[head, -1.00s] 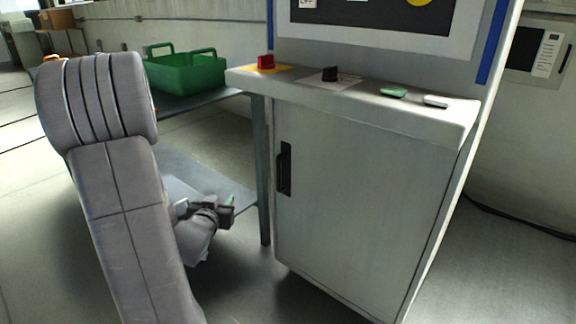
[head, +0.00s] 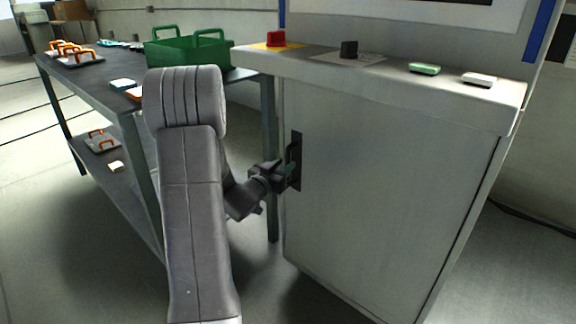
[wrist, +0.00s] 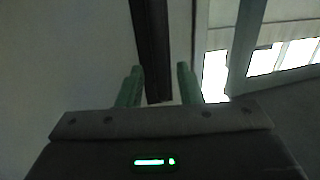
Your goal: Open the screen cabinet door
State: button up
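The screen cabinet door (head: 370,200) is a pale grey panel below the control ledge, and it looks closed. Its dark upright handle (head: 296,150) is at the door's left edge. My gripper (head: 288,174) is at the lower part of the handle in the head view. In the wrist view my gripper (wrist: 158,86) has its two green fingers apart, with the dark handle bar (wrist: 150,45) between and just beyond them. Gaps show beside the bar, so the fingers do not look closed on it. Contact cannot be told.
The ledge (head: 470,100) above the door carries a red knob (head: 276,38), a black knob (head: 349,49) and green and white buttons. A table (head: 130,100) with a green crate (head: 185,52) and orange-handled items stands at the left.

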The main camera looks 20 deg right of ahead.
aim_at(287, 162)
jog(key=shift+x, duration=1.6)
grip_shut()
jog(key=shift+a, duration=0.1)
